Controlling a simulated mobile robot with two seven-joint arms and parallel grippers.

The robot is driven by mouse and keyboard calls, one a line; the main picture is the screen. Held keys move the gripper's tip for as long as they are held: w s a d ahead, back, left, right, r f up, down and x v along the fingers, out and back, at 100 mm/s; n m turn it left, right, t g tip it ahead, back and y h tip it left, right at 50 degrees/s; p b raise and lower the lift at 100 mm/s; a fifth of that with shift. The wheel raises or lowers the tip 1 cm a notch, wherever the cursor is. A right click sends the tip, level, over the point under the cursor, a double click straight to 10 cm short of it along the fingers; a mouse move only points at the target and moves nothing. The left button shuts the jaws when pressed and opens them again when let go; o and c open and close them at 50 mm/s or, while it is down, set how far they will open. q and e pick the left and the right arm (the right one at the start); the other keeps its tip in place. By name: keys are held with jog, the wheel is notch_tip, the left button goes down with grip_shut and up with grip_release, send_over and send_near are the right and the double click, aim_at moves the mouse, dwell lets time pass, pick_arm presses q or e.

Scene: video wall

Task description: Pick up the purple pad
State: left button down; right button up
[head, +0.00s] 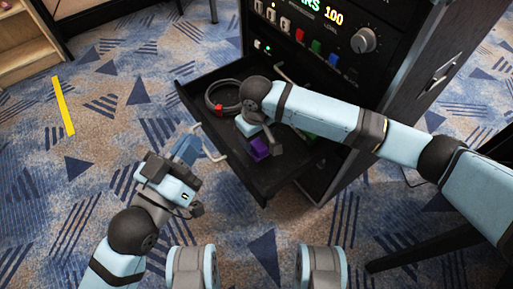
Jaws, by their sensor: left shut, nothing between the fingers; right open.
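The purple pad (259,149) is a small block lying in the open black drawer (280,180), toward its front. My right gripper (272,143) reaches over the drawer from the right and points down, right beside the pad. It is open, with its fingers partly hidden by my own wrist; I cannot tell whether they touch the pad. My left gripper (194,207) is shut and empty, over the carpet to the left of the drawer.
The drawer also holds a coiled black cable (225,93) with a red piece and a green item (306,135) partly behind my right arm. The rack cabinet (395,100) with a knob and coloured buttons stands behind. A yellow strip (63,106) lies on open carpet at left.

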aim_at(256, 142)
notch_tip(256, 142, down, 4)
jog(key=shift+w+b, duration=0.1)
jog(key=shift+b, duration=0.6)
pick_arm(q)
notch_tip(256, 142, down, 3)
jog(key=shift+w+d+f+g, duration=0.15)
jog(key=shift+g, duration=0.45)
pick_arm(e)
jog(key=c, duration=1)
jog(key=shift+r, duration=0.1)
